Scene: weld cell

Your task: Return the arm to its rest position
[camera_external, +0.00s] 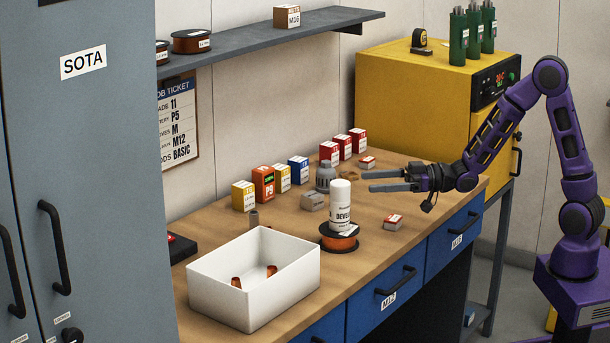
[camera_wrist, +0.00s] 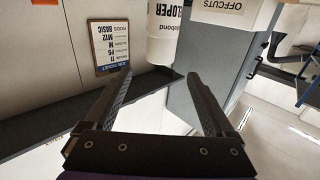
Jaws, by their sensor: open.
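My arm (camera_external: 567,140) is purple and stretches left from its base, bent at a high elbow, with the forearm sloping down over the right end of the bench. My gripper (camera_external: 368,181) is level above the bench, pointing left, its two grey fingers apart with nothing between them. Its tips are a little right of the white developer can (camera_external: 340,212). In the wrist view the open fingers (camera_wrist: 158,74) frame an empty gap. The can (camera_wrist: 163,35) shows beyond them, upside down and cut off by the top edge.
The wooden bench (camera_external: 375,260) carries a white bin (camera_external: 215,278) with copper-coloured pieces, a wire spool (camera_external: 340,240) at the can's foot, and several small boxes. A yellow oven (camera_external: 410,95) stands behind my forearm. A shelf (camera_external: 240,45) hangs above the bench's left part.

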